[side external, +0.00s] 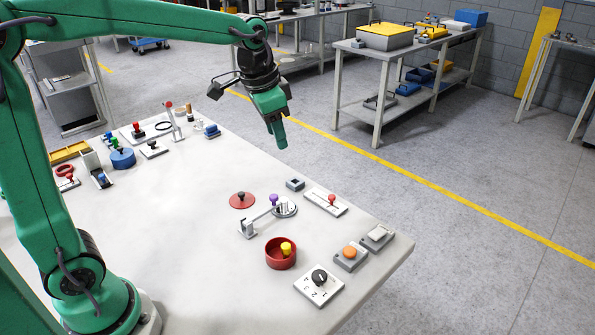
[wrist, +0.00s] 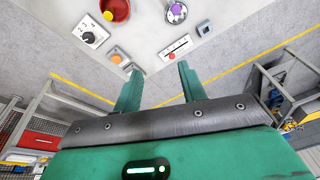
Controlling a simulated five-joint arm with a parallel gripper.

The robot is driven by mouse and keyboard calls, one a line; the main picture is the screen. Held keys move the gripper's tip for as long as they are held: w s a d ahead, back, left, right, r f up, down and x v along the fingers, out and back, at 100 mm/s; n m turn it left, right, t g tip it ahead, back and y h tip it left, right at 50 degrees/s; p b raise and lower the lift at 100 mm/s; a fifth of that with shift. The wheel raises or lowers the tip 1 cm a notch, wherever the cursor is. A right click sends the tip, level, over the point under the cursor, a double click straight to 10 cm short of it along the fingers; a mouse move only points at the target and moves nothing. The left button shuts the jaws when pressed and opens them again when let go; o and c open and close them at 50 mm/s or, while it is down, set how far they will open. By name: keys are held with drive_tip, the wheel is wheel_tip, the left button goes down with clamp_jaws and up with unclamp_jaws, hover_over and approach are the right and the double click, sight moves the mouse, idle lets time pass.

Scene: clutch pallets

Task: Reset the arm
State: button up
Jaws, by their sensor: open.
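My gripper (side external: 277,122) hangs high over the far edge of the white table (side external: 190,240) in the side view, with green fingers pointing down. In the wrist view its two fingers (wrist: 158,90) are spread apart with nothing between them. It touches nothing. My green arm reaches up from the left and across the top of the side view.
Below stand a red bowl (side external: 281,260) with a yellow knob, a purple-knobbed lever (side external: 273,200), a red disc (side external: 242,200), a red-knobbed slider (side external: 326,203), an orange button (side external: 349,253) and a dial (side external: 319,280). Several small items stand at the table's left. The table's middle is clear.

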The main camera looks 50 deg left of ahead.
drive_tip(key=s+a+f+n+t, duration=0.1)
drive_tip(key=s+n, duration=0.3)
drive_tip(key=s, duration=1.5)
drive_tip(key=shift+f+t, duration=0.45)
drive_tip(key=shift+t, duration=0.45)
